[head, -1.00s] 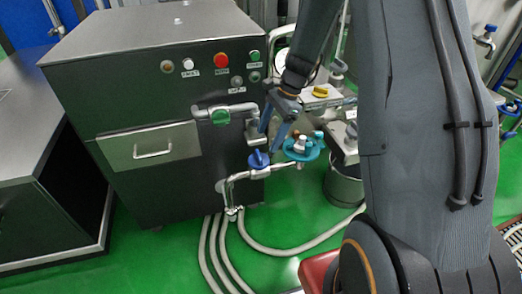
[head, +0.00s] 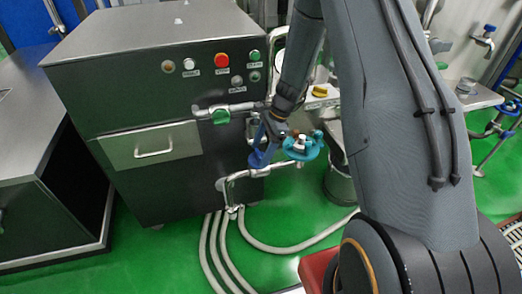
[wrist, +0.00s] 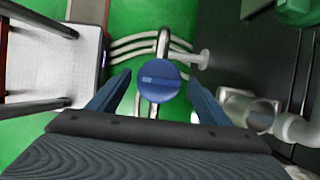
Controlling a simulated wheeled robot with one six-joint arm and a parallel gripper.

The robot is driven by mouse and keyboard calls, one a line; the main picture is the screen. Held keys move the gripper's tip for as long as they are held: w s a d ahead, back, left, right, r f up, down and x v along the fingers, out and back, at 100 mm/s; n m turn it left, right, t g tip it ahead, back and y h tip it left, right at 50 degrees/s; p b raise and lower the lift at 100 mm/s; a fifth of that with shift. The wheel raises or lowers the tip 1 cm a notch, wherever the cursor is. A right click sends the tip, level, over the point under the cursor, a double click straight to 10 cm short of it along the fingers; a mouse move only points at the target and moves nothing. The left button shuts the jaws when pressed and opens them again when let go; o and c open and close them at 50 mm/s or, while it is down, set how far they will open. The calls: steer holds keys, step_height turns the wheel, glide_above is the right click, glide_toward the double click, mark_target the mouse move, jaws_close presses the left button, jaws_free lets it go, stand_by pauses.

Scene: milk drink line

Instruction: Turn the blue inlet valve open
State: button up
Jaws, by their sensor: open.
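The blue inlet valve (wrist: 159,81) shows in the wrist view as a round blue knob with a raised bar, on a pale metal pipe. In the head view the blue valve (head: 257,160) is on the lower pipe in front of the dark machine, partly hidden by my fingers. My gripper (wrist: 158,95) is open, with one blue finger on each side of the knob. A gap shows between each finger and the knob in the wrist view. In the head view my gripper (head: 262,148) is down at the valve. I cannot tell whether it touches.
A green valve (head: 221,116) sits on the upper pipe. A teal round part (head: 303,148) is close to the right of my gripper. The dark machine (head: 160,90) stands behind. Pale hoses (head: 222,255) lie on the green floor. A grey pot (head: 340,183) stands at right.

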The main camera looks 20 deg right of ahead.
steer(key=c, duration=1)
steer(key=shift+c, duration=0.2)
steer(key=n, duration=0.1)
steer(key=n+g, duration=0.1)
steer(key=n, duration=0.2)
steer(key=shift+w+n+g+b, duration=0.25)
steer(key=shift+n+g+b, duration=0.15)
steer(key=n+g+h+b, duration=0.1)
steer(key=n, duration=0.3)
steer(key=shift+w+a+n, duration=0.1)
steer(key=shift+n, duration=0.2)
steer(key=n+h, duration=0.1)
steer(key=n, duration=0.1)
steer(key=n+g, duration=0.1)
steer(key=n, duration=0.1)
steer(key=shift+a+h+b, duration=0.15)
steer(key=shift+h+b, duration=0.2)
steer(key=shift+h, duration=0.05)
steer(key=shift+a+n+g+h, duration=0.1)
steer(key=shift+n+g+h, duration=0.45)
steer(key=shift+n, duration=1.65)
steer(key=shift+t+h, duration=0.25)
